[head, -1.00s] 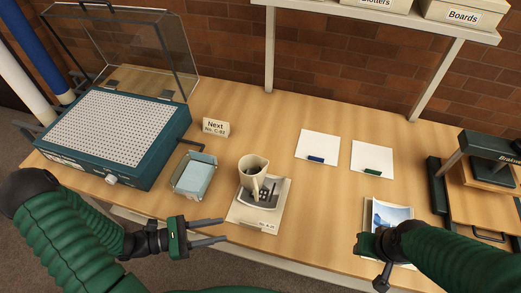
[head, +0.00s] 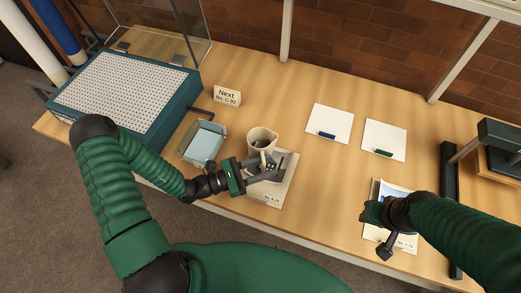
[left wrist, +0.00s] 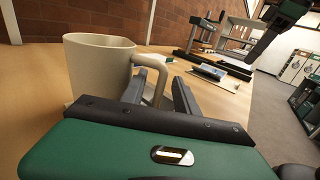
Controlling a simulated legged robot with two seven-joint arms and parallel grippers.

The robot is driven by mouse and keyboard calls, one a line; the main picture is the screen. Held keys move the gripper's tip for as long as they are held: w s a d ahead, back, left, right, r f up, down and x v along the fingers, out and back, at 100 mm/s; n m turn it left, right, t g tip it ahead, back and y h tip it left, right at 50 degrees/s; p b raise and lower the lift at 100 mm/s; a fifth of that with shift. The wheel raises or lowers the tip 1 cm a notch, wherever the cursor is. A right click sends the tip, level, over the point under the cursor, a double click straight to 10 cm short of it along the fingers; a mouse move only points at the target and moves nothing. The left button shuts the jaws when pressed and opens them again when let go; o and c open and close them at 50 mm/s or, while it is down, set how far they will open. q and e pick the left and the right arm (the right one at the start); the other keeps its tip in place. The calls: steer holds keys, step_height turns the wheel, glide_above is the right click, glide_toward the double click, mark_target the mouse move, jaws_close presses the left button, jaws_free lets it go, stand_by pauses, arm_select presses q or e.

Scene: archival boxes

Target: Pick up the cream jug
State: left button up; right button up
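The cream jug (head: 261,138) stands upright on a grey picture print (head: 273,193) on the wooden table. Its handle faces my left gripper. My left gripper (head: 275,168) is at the jug's near side with its fingers spread. In the left wrist view the jug (left wrist: 92,70) fills the left side, and its handle (left wrist: 160,75) shows between the two open fingers (left wrist: 160,90). I cannot tell whether either finger touches the handle. My right gripper (head: 378,228) hangs over another print (head: 407,240) at the right; its fingers are not clear.
A clear tray with blue sheets (head: 203,144) is left of the jug, near a "Next" card (head: 227,95). A teal perforated-top unit (head: 125,105) stands at the left. Two white sheets (head: 331,120) with coloured bars lie behind right. A press-like device (head: 497,150) stands at far right.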

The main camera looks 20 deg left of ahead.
arm_select(q)
steer(key=shift+x, duration=0.8)
steer(key=shift+w+d+f, duration=0.1)
steer(key=shift+w+d, duration=0.2)
steer(key=shift+w, duration=0.05)
jaws_close()
stand_by(0.4)
